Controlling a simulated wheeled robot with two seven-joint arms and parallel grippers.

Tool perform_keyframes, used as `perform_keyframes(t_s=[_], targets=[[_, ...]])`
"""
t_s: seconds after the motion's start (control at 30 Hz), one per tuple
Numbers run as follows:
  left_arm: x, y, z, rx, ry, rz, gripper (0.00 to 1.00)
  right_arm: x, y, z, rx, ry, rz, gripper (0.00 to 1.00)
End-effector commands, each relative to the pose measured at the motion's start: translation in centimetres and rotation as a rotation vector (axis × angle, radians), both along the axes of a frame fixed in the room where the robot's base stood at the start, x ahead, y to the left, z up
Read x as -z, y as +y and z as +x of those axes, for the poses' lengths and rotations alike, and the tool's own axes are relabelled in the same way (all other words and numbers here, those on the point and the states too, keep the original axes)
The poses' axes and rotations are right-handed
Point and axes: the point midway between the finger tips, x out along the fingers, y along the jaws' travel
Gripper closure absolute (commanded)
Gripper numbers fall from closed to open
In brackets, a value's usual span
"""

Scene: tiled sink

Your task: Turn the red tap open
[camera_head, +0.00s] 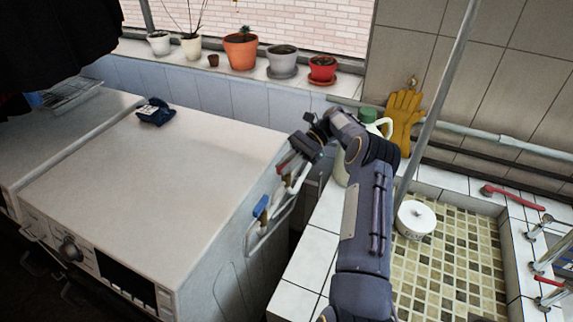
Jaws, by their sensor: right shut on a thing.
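My right gripper (296,152) reaches over the gap beside the washing machine, its arm coming up from the bottom. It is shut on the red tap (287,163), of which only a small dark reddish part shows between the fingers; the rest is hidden. White pipes run down from there along the machine's side. A tap with a blue handle (261,207) sits lower and to the left on the same pipework. My left gripper is not in view.
The white washing machine (170,180) stands left of the gripper, with a dark blue item (155,112) on top. Plant pots line the sill behind.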

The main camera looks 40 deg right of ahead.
Motion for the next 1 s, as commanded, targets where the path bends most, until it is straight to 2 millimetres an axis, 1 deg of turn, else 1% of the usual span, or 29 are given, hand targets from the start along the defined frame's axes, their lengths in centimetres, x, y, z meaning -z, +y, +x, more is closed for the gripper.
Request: perform_keyframes(t_s=[0.03, 0.2, 0.47, 0.57, 0.67, 0.73, 1.0], targets=[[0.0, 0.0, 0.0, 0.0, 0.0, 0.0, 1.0, -0.2, 0.1, 0.0, 0.0, -0.003, 0.003, 0.84], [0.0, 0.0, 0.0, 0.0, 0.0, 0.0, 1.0, -0.1, 0.0, 0.0, 0.0, -0.002, 0.002, 0.64], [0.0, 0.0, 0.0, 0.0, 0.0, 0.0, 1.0, -0.1, 0.0, 0.0, 0.001, -0.001, 0.001, 0.64], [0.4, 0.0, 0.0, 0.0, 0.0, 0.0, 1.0, -0.4, 0.0, 0.0, 0.0, -0.003, 0.0, 0.64], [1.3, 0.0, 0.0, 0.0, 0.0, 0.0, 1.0, -1.5, 0.0, 0.1, 0.001, -0.006, -0.001, 0.64], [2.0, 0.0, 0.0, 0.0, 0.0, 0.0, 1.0, -2.8, 0.0, 0.1, -0.001, -0.007, -0.002, 0.64], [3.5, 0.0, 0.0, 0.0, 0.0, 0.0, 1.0, -7.8, 2.6, -3.1, -0.001, -0.005, -0.002, 0.64]])
